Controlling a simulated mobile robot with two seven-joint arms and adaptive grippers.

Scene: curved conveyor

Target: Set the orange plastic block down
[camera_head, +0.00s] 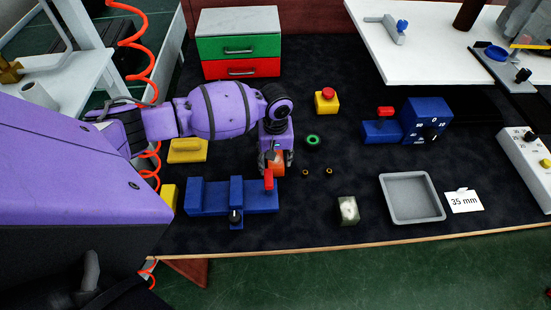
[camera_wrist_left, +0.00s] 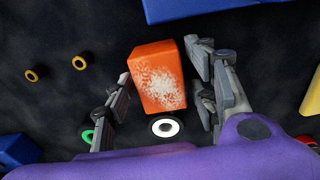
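The orange plastic block (camera_head: 278,158) is under my left gripper (camera_head: 276,164), partly hidden by the fingers in the head view. In the left wrist view the block (camera_wrist_left: 158,77) has a whitish speckled patch. The head view does not clearly show whether the block's underside touches the table. My right gripper is not in view.
A blue fixture with a red lever (camera_head: 254,197) stands close in front of the gripper. A green ring (camera_head: 313,140) and two small brass rings lie to the right. A grey tray (camera_head: 411,218), a pale block (camera_head: 348,210) and a "35 mm" card (camera_head: 464,201) are farther right, with bare dark mat between.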

